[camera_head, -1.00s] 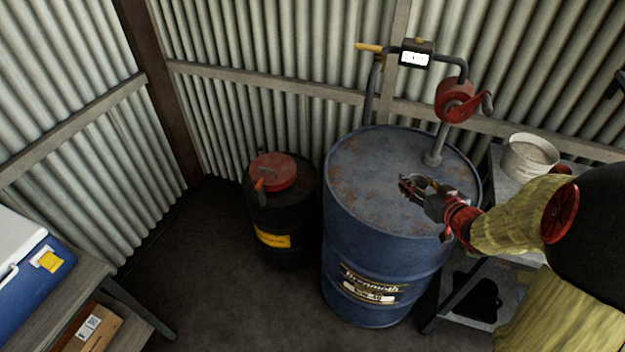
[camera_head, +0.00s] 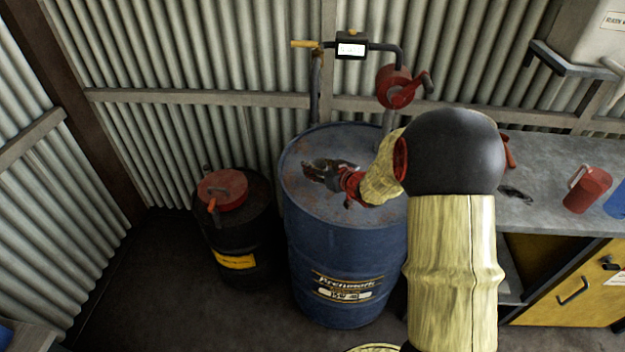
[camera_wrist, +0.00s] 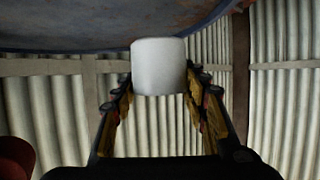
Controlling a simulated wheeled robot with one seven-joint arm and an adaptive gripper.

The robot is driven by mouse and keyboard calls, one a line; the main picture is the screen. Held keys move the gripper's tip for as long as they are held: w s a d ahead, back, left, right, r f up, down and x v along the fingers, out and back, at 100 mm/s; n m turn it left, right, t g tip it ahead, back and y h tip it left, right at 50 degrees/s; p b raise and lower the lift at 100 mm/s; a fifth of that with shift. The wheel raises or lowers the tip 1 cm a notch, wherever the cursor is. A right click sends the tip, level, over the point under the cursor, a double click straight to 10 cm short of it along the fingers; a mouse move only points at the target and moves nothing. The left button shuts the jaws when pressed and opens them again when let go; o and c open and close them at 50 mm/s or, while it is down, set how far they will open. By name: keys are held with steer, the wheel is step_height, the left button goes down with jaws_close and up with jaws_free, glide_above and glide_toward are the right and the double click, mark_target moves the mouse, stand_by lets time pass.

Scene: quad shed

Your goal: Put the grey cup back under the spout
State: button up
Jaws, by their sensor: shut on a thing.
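My gripper (camera_head: 322,170) is over the top of the blue drum (camera_head: 345,240), fingers pointing left. In the wrist view it (camera_wrist: 160,90) is shut on a plain, pale grey cup (camera_wrist: 158,66), held between the fingertips. I cannot make out the cup in the head view. A hand pump with a red crank body (camera_head: 396,88) stands on the drum, with a pipe running left to a yellow end (camera_head: 305,44). A pale tank (camera_head: 592,30) with a partly cut-off "RAIN" label is at the upper right. I cannot tell which outlet is the spout.
A black drum (camera_head: 232,235) with a red lid stands left of the blue drum. A grey bench (camera_head: 545,185) at the right carries a red jug (camera_head: 587,188), beside a blue thing at the picture edge. A yellow cabinet (camera_head: 565,290) is below. My arm hides the bench's left part.

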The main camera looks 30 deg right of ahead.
steer(key=shift+w+f+b, duration=0.4)
steer(key=shift+w+f, duration=0.7)
steer(key=shift+f, duration=0.15)
steer(key=shift+w+f+b, duration=0.15)
steer(key=shift+f+b, duration=0.35)
steer(key=shift+f, duration=0.35)
steer(key=shift+w+f+b, duration=0.1)
steer(key=shift+f+b, duration=0.35)
steer(key=shift+f, duration=0.4)
steer(key=shift+f, duration=0.2)
steer(key=o, duration=1.1)
steer(key=shift+o, duration=0.2)
steer(key=shift+r, duration=0.1)
